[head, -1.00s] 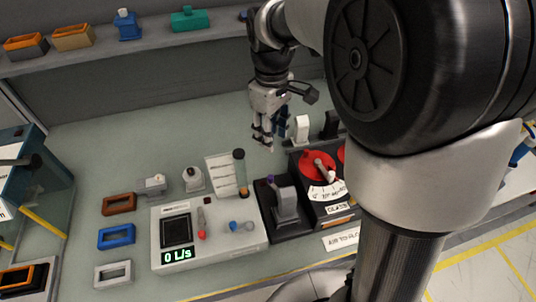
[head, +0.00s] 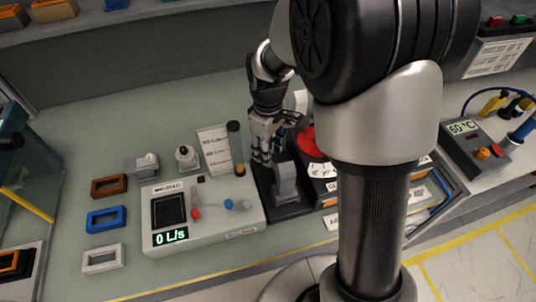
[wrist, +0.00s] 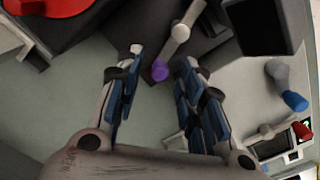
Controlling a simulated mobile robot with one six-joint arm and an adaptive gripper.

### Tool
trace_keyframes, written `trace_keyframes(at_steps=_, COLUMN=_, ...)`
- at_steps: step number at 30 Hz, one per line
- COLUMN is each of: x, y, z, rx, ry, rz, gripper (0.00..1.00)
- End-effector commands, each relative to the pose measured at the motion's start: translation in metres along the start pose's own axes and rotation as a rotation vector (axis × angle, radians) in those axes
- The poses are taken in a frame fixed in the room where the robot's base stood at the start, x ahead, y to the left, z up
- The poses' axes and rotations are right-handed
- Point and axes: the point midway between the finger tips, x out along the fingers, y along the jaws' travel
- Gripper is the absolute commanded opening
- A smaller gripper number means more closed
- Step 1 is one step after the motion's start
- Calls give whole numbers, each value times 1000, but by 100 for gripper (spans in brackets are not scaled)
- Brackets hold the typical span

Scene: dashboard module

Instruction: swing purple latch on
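The purple-tipped latch shows in the wrist view as a purple knob (wrist: 160,71) on a pale lever arm with a round joint (wrist: 180,32), mounted on a dark block. My gripper (wrist: 158,62) is open, with one finger on each side of the purple knob. I cannot tell whether either finger touches it. In the head view my gripper (head: 261,160) is low at the back left of the dark latch base (head: 289,209), beside its grey upright part (head: 286,182). The purple knob is hidden there behind my gripper.
Left of the latch stands a white meter box (head: 210,213) reading 0 L/s, with red and blue levers. A red dial (head: 308,143) is close on the right. A dark-capped cylinder (head: 235,145) stands just left of my gripper. The bench behind is mostly clear.

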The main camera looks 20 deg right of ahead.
Motion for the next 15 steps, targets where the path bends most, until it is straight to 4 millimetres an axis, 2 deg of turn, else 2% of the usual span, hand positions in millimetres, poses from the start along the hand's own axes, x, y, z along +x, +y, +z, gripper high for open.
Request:
trace_keyframes(at_steps=4, x=10, y=0, z=0, rx=0, ry=0, rz=0, gripper=36)
trace_keyframes(at_steps=13, x=11, y=0, z=0, rx=0, ry=0, rz=0, gripper=36)
trace_keyframes(at_steps=15, x=11, y=0, z=0, rx=0, ry=0, rz=0, gripper=31)
